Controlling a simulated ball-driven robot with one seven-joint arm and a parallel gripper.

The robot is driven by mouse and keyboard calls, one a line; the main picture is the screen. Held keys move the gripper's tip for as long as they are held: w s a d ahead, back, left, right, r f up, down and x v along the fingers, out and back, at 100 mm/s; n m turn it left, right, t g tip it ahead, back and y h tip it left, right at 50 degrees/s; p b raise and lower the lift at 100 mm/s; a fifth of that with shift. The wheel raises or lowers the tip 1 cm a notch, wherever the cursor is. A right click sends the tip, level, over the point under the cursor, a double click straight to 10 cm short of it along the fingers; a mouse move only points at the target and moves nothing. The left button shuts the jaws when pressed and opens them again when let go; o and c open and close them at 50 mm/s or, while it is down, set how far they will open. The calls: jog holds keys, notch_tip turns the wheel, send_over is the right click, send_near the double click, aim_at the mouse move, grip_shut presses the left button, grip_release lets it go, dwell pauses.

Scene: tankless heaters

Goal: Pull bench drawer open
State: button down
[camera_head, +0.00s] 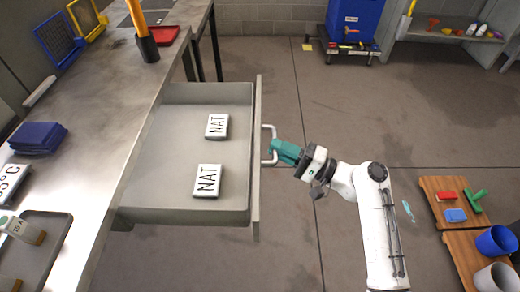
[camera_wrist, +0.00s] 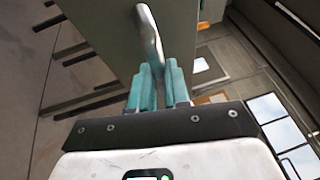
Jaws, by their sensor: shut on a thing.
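The bench drawer (camera_head: 190,213) stands pulled well out from the grey metal bench (camera_head: 110,100) in the head view. Two white blocks marked NAT, one farther (camera_head: 217,126) and one nearer (camera_head: 207,181), lie inside it. Its front panel carries a pale bar handle (camera_head: 273,143) on the right side. My gripper (camera_head: 276,151) has its teal fingers shut on this handle. In the wrist view the handle (camera_wrist: 148,35) runs down between the fingers (camera_wrist: 158,85). The exact contact is partly hidden by the fingers.
Blue cloths (camera_head: 38,138) and a grey tray (camera_head: 42,250) lie on the bench. A wooden platform (camera_head: 453,190) with tools and buckets is at the lower right. A blue bin (camera_head: 357,18) stands on a dolly at the back. Floor right of the drawer is mostly clear.

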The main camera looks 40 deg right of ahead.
jog(key=shift+s+d+f, duration=0.1)
jog(key=shift+s+d, duration=0.6)
jog(key=shift+s, duration=0.1)
jog(key=c, duration=1.1)
grip_release()
jog(key=v, duration=1)
jog(key=shift+s+d, duration=0.15)
jog(key=shift+s, duration=0.2)
